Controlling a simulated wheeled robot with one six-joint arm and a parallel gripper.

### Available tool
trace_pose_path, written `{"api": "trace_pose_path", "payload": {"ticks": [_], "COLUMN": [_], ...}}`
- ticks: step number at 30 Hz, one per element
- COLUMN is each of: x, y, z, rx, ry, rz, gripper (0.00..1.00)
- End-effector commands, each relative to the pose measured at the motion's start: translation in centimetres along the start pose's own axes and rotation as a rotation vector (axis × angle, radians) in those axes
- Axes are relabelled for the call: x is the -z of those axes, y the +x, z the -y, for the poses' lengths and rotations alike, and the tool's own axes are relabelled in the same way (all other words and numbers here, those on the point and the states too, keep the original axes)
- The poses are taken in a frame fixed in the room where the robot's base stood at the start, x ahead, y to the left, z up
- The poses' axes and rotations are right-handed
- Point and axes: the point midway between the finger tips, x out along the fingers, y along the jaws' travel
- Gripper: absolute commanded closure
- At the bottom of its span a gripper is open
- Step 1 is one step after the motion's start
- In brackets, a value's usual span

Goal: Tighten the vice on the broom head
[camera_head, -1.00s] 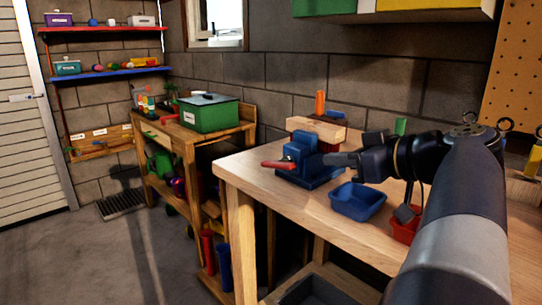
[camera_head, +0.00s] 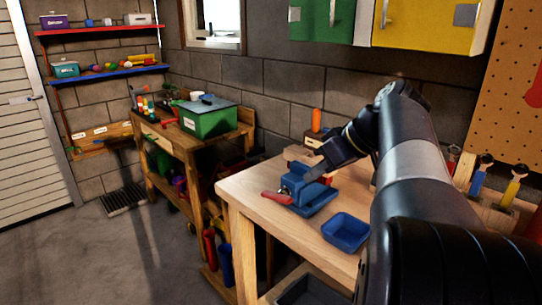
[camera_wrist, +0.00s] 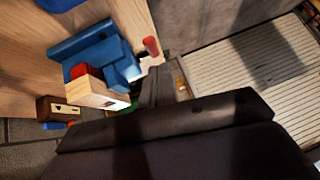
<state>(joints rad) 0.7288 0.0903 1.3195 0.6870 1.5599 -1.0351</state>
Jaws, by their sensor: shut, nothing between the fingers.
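The blue vice (camera_head: 312,197) stands on the wooden workbench near its left end. Its red handle (camera_head: 275,198) points left; a red grip (camera_wrist: 151,46) shows beside the vice in the wrist view. The wooden broom head (camera_head: 298,154) sits at the vice, and its pale block (camera_wrist: 95,88) shows against the blue body (camera_wrist: 85,45) in the wrist view. I cannot tell how tightly the jaws hold it. My gripper (camera_head: 318,171) is shut and empty, pointing down-left just over the vice. Contact with the vice is unclear.
A blue tray (camera_head: 346,231) lies right of the vice on the workbench (camera_head: 262,186). A green box (camera_head: 210,119) stands on the lower bench to the left. Green and yellow cabinets (camera_head: 425,28) hang above. Tools stand at the right by the pegboard (camera_head: 515,90).

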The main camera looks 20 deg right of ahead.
Motion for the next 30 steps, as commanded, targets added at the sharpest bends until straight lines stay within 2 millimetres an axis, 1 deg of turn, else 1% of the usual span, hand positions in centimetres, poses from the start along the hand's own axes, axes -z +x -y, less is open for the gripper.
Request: {"api": "trace_pose_path", "payload": {"ticks": [1,12,16,19,23,26,30], "x": [1.8,8.3,9.8,10.4,10.4,9.9,8.7], "y": [-0.9,-1.2,-1.2,-1.1,-0.6,0.2,2.4], "z": [0.5,1.6,1.8,1.9,1.9,1.7,1.3], "rx": [0.005,-0.094,-0.140,-0.162,-0.175,-0.175,-0.173], "ry": [-0.004,-0.025,-0.037,-0.042,-0.044,-0.044,-0.043], "rz": [0.051,0.387,0.456,0.484,0.499,0.499,0.501], "gripper": [1.00,1.00,1.00,1.00,1.00,1.00,1.00]}}
